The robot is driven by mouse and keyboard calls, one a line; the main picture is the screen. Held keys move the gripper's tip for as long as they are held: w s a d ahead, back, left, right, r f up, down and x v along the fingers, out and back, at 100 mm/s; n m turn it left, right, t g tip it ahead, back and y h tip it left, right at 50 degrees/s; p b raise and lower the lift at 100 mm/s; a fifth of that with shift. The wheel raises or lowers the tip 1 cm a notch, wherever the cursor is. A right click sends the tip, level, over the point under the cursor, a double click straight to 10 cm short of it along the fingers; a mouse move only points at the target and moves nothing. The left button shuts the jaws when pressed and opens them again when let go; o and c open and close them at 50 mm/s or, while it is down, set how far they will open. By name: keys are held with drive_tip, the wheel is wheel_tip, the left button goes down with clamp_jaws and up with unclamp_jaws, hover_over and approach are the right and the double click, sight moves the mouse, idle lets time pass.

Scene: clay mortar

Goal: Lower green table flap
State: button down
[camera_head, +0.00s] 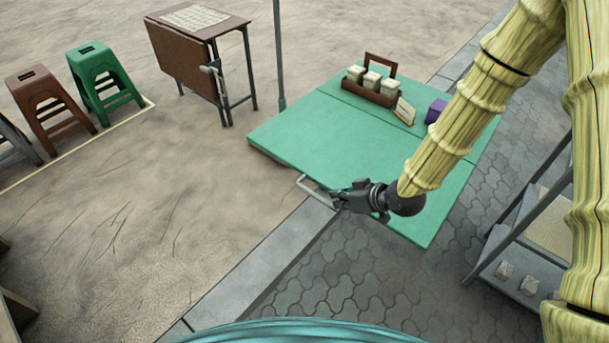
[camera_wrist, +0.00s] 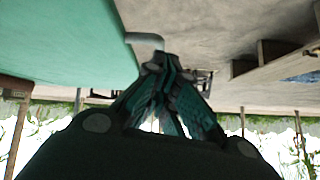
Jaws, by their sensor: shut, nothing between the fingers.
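The green table (camera_head: 340,140) stands in the middle of the head view, and its near flap (camera_head: 425,205) is raised level with the rest of the top. A pale metal bracket or handle (camera_head: 312,191) sticks out from under the table's near left edge. My gripper (camera_head: 338,199) is beside that edge, close to the bracket, with its fingers together. In the wrist view, the fingertips (camera_wrist: 160,65) are close to the grey bracket (camera_wrist: 146,40) and the green top (camera_wrist: 70,40). I cannot tell whether they touch the bracket.
A brown caddy (camera_head: 372,90), a small card (camera_head: 404,111) and a purple box (camera_head: 436,110) sit on the table's far part. A grey post (camera_head: 279,60) rises behind it. A shelf rack (camera_head: 520,250) stands right. A brown folding table (camera_head: 190,60) and stools (camera_head: 100,80) are left.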

drive_tip(key=w+a+r+n+y, duration=0.2)
drive_tip(key=w+a+r, duration=0.1)
drive_tip(key=w+r, duration=0.3)
hover_over(304, 173)
drive_tip(key=s, duration=0.3)
wheel_tip(304, 173, down, 6)
drive_tip(key=shift+s+d+f+n+t+p, duration=0.15)
drive_tip(key=shift+f+n+t+p, duration=0.3)
drive_tip(key=shift+f, duration=0.45)
drive_tip(key=shift+f, duration=0.1)
